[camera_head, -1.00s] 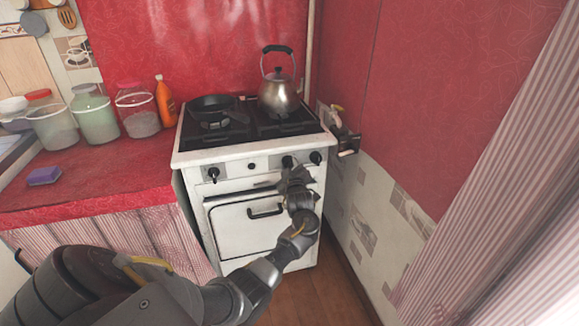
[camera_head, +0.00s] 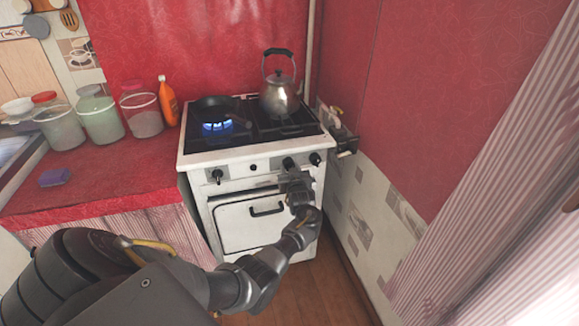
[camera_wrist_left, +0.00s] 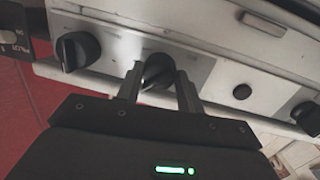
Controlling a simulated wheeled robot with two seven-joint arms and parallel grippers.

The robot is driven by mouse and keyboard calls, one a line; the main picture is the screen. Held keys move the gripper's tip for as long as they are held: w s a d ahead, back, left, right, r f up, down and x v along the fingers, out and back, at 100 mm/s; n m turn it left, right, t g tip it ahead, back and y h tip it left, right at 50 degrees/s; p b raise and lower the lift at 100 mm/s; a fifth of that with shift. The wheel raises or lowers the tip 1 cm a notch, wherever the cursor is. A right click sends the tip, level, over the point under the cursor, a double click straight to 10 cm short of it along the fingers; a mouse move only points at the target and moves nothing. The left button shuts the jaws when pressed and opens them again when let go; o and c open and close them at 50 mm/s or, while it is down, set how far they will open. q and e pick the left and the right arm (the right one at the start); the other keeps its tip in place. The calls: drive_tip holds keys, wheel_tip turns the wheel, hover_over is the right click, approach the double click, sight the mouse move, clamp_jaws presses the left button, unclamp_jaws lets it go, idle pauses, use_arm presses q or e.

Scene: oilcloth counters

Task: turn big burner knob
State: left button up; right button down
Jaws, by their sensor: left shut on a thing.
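The white stove (camera_head: 236,158) has a row of black knobs on its front panel. My left gripper (camera_head: 291,172) is at the panel, at the knob (camera_head: 289,163) second from the right. In the left wrist view, the fingers of the gripper (camera_wrist_left: 160,82) are on both sides of this black knob (camera_wrist_left: 158,72), shut on it. Another knob (camera_wrist_left: 76,50) is beside it, and a small black button (camera_wrist_left: 242,92) is on the other side. My right gripper is not in view.
A metal kettle (camera_head: 279,97) stands on the back right of the stove. Jars (camera_head: 101,119) and an orange bottle (camera_head: 167,103) stand on the red counter (camera_head: 110,178) at left. A tiled wall (camera_head: 362,215) is close on the right.

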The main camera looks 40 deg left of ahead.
use_arm(q)
drive_tip(key=shift+w+d+r, duration=0.1)
drive_tip(key=shift+w+r, duration=0.05)
idle(0.4)
drive_tip(key=o, duration=1)
drive_tip(key=shift+d, duration=0.1)
drive_tip(key=f+v, duration=0.1)
drive_tip(key=v, duration=0.9)
drive_tip(key=shift+s+d+r+p, duration=0.25)
drive_tip(key=shift+s+r+p, duration=0.1)
drive_tip(key=shift+r, duration=0.2)
